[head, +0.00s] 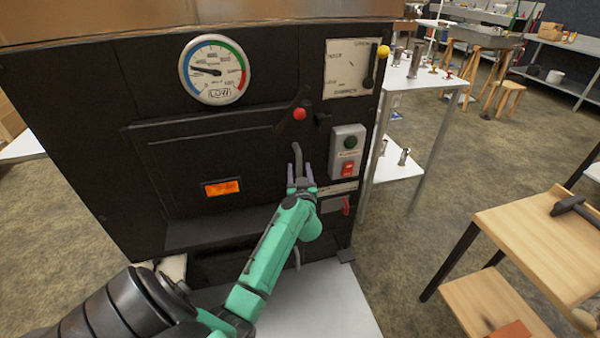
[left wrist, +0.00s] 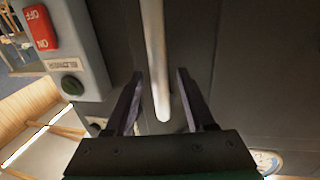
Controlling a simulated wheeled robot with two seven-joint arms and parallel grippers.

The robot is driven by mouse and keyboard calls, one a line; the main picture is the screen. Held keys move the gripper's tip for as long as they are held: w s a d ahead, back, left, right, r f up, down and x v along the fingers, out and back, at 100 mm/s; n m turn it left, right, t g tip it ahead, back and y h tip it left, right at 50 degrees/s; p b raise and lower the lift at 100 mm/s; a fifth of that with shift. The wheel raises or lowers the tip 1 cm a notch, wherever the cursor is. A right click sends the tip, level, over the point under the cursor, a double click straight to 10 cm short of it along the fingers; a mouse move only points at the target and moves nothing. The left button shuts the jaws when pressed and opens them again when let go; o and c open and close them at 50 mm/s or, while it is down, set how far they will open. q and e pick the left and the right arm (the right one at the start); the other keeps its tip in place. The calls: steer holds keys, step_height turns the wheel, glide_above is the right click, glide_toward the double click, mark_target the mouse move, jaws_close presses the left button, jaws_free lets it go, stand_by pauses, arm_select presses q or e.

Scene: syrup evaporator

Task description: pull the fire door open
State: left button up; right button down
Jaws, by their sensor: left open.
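The fire door (head: 205,152) is a dark panel on the front of the black evaporator, with a small glowing orange window (head: 221,187). It looks closed. Its pale, upright bar handle (head: 297,156) is near the door's right side and is partly hidden by my left gripper (head: 302,172). In the left wrist view the handle (left wrist: 155,60) runs down between the two open fingers of my left gripper (left wrist: 160,75). The fingers stand on either side of the bar with gaps showing, and do not clamp it. My right gripper is not in view.
Right of the handle is a grey switch box (head: 348,150) with a green button and red switch. A red-knobbed lever (head: 299,114) is above, and a round gauge (head: 214,69) is higher up. A wooden table (head: 540,230) stands at right, with open floor between.

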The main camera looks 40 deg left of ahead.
arm_select(q)
steer(key=shift+w+a, duration=0.25)
steer(key=shift+w, duration=0.05)
jaws_close()
steer(key=shift+d, duration=0.1)
stand_by(1.2)
